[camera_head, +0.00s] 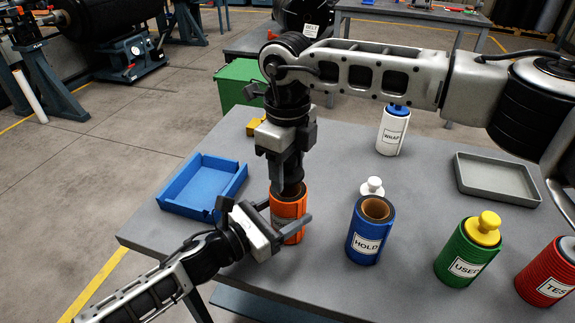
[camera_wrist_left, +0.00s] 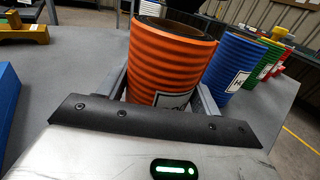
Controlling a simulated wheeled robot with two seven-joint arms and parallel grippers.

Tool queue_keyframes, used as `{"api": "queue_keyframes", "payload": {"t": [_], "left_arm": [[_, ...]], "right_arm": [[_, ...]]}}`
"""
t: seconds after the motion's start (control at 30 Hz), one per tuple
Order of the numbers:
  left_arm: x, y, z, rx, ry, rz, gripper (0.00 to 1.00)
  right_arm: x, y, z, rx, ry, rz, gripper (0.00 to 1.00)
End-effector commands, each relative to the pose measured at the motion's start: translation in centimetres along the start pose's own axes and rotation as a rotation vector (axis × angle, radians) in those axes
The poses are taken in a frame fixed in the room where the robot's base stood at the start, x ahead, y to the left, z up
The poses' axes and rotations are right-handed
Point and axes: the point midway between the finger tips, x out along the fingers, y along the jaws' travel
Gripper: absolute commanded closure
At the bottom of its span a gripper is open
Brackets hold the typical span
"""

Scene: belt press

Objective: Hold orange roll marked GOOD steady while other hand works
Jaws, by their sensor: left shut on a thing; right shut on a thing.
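The orange roll (camera_head: 287,209) stands upright near the table's left part; it also shows large and ribbed in the left wrist view (camera_wrist_left: 168,62). Its white label (camera_wrist_left: 172,100) is mostly hidden by my gripper, so I cannot read it fully. My left gripper (camera_head: 291,229) is shut around the roll's lower body, one finger on each side. My right gripper (camera_head: 285,163) points straight down above the roll, shut on a dark cylindrical piece (camera_head: 292,187) at the roll's top opening. How far that piece sits inside is hidden.
A blue tray (camera_head: 166,207) lies left; a grey tray (camera_head: 531,199) lies right. The blue HOLD roll (camera_head: 365,244), open on top, stands near a white knob (camera_head: 373,186). Green USED (camera_head: 452,268), red TEST (camera_head: 532,284) and white WRAP (camera_head: 389,142) rolls stand around.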

Motion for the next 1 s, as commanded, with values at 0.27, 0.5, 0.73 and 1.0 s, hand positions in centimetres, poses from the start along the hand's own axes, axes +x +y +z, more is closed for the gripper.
{"api": "queue_keyframes", "payload": {"t": [0.27, 0.5, 0.73, 1.0], "left_arm": [[0.0, -0.1, -0.1, -0.002, 0.002, -0.001, 0.73], [0.0, -0.1, -0.1, -0.002, 0.002, -0.001, 0.73], [0.0, -0.1, -0.1, -0.002, 0.002, -0.001, 0.73], [0.0, -0.1, -0.1, -0.002, 0.002, -0.001, 0.73]], "right_arm": [[0.4, 0.0, 0.0, 0.000, 0.000, 0.000, 0.71], [0.9, 0.0, 0.0, 0.000, 0.000, 0.001, 0.71], [1.4, 0.0, 0.0, 0.000, 0.000, 0.000, 0.71], [1.9, 0.0, 0.0, 0.000, 0.001, 0.000, 0.71]]}}
